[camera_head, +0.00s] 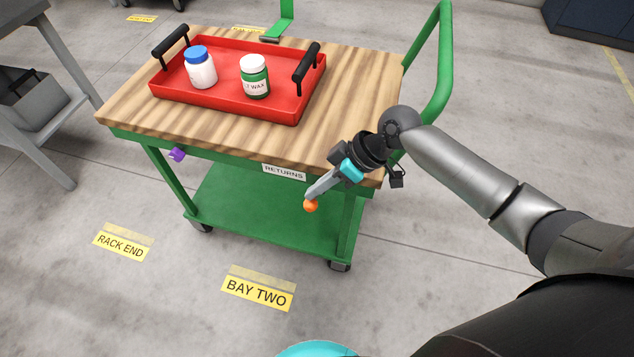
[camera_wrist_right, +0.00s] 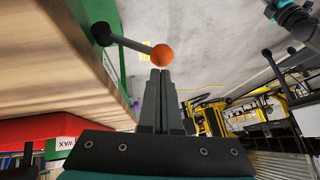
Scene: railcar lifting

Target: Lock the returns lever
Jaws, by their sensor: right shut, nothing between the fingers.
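The green cart with a wooden top (camera_head: 225,128) carries a RETURNS label (camera_head: 284,172) on its front edge. The lever shows in the right wrist view as a dark rod ending in an orange ball (camera_wrist_right: 164,55), fixed to the green frame. The same orange ball (camera_head: 310,206) shows in the head view below the front edge, right of the label. My right gripper (camera_head: 309,195) is shut and empty, its tips (camera_wrist_right: 160,73) right by the ball; I cannot tell whether they touch. The rod is hidden in the head view. My left gripper is not in view.
A purple part (camera_head: 177,154) sits on the cart's front left edge. A green handrail (camera_head: 438,70) rises at right. Floor in front is clear.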

